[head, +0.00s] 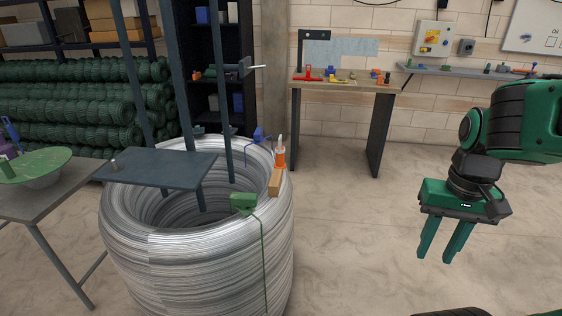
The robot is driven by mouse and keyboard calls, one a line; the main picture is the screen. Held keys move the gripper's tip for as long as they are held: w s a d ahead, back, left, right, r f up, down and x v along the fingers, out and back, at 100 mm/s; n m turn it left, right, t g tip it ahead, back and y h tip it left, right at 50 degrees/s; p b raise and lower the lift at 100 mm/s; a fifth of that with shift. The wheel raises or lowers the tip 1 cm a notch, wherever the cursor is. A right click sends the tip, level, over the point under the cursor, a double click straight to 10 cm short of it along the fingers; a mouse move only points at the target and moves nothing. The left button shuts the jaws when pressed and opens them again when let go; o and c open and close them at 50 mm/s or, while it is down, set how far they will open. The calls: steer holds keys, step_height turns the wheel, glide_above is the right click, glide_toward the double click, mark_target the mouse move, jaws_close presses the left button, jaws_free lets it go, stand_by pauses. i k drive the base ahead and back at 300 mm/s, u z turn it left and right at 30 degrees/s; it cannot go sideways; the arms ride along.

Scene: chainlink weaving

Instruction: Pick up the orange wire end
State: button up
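A small upright orange item with a pale, narrow tip (280,157) stands on the right rim of the large silver wire coil (270,245). It is the only orange thing on the coil; I cannot tell whether it is the wire end itself or a bottle. My gripper (442,252) hangs over the floor at the right, well apart from the coil. Its two green fingers point down with a gap between them, and nothing is between them.
On the coil rim are a wooden block (275,183), a blue clip-like piece (259,135) and a green piece (243,202) with a green wire hanging down. A dark plate (160,168) and posts stand over the coil's left. A workbench (350,86) stands behind. Floor between coil and gripper is clear.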

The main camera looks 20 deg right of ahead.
mark_target(280, 151)
steer(key=u, duration=0.05)
steer(key=i, duration=1)
steer(key=z, duration=0.1)
